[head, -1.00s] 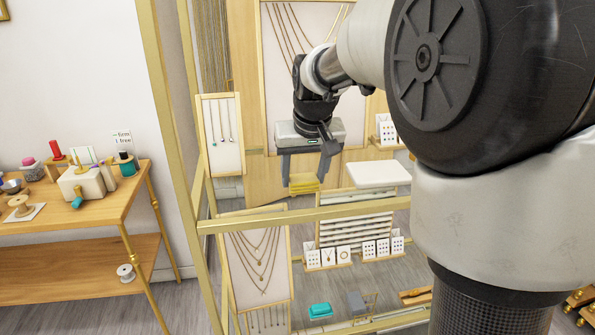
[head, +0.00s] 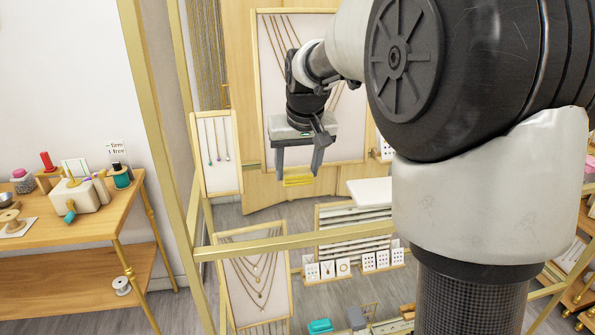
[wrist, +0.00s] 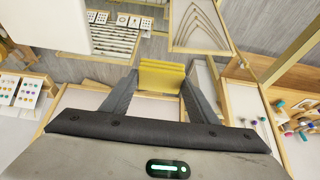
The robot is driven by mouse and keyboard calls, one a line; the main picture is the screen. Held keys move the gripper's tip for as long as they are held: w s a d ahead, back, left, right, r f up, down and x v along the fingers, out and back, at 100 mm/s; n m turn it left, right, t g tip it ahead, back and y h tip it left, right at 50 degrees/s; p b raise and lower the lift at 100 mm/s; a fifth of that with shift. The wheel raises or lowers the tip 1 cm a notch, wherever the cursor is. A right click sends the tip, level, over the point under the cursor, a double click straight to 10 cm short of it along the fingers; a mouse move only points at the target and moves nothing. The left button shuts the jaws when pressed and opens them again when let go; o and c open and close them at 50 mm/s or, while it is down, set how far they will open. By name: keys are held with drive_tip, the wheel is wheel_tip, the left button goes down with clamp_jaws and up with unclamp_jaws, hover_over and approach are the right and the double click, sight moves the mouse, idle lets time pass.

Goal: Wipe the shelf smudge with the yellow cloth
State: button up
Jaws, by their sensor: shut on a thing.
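My gripper (head: 298,172) is shut on the yellow cloth (head: 298,180), which hangs between the fingertips in the air. In the wrist view the cloth (wrist: 162,77) is a folded yellow block gripped between both fingers. In the head view my gripper is in front of the large necklace panel and above the brass rail of the display stand (head: 290,243). The cloth touches nothing but my fingers, as far as I can see. I cannot make out a smudge in either view.
A necklace board (head: 258,285) and small jewelry cards (head: 327,270) sit low on the stand. A white panel (head: 370,191) is right of my gripper. A wooden side table (head: 115,215) with spools stands at left. Grey floor shows between.

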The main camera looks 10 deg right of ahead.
drive_tip(key=shift+w+r+p, duration=0.1)
drive_tip(key=shift+r+p, duration=1.65)
drive_tip(key=shift+r, duration=0.7)
drive_tip(key=shift+d, duration=0.1)
